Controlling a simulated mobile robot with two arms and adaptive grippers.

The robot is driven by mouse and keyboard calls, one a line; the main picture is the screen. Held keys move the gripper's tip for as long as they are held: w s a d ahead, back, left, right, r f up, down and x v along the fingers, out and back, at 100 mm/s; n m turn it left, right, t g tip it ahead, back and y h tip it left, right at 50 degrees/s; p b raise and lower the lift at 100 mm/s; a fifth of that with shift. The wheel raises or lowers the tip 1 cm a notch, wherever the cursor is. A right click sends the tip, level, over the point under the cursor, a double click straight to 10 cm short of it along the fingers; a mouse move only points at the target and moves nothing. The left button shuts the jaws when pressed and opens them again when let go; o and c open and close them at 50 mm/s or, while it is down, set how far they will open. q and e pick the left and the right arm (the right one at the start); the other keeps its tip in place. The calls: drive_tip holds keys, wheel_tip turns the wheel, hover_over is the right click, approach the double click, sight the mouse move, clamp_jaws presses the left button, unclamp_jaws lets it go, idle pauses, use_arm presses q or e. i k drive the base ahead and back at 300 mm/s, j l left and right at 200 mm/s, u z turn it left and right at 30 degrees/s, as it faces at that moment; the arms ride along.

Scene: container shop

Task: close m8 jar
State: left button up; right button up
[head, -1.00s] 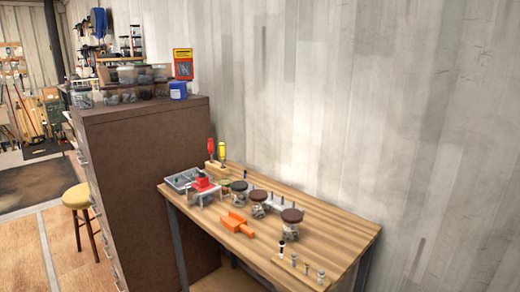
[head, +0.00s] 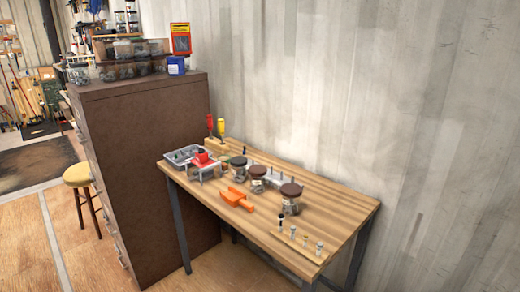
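Three clear jars with dark tops stand in a slanting row on the wooden workbench (head: 340,213). The left jar (head: 238,174) is at the back, the middle jar (head: 257,184) is beside it, and the right jar (head: 290,205) is nearest and looks largest. All three seem to have small metal parts inside. Their labels are too small to read, so I cannot tell which is the M8 jar. The tops look brown or dark grey; whether each is fully shut cannot be told. Neither of my grippers is in view.
An orange scoop (head: 236,199) lies before the jars. A strip with upright bolts (head: 299,242) is at the front edge. A grey tray (head: 181,157), a red-topped stand (head: 203,160) and screwdrivers (head: 221,128) are at the left. A tall brown cabinet (head: 150,160) and yellow stool (head: 78,175) stand further left.

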sight(258, 184)
drive_tip(key=i+j+z, duration=0.1)
drive_tip(key=j+z, duration=0.15)
drive_tip(key=z, duration=0.2)
drive_tip(key=j+z, duration=0.25)
drive_tip(key=z, duration=0.25)
drive_tip(key=j+z, duration=0.2)
drive_tip(key=j, duration=0.6)
drive_tip(key=j+z, duration=0.15)
drive_tip(key=j, duration=0.65)
drive_tip(key=k+j+z, duration=0.2)
drive_tip(key=j, duration=1.55)
drive_tip(key=k, duration=0.05)
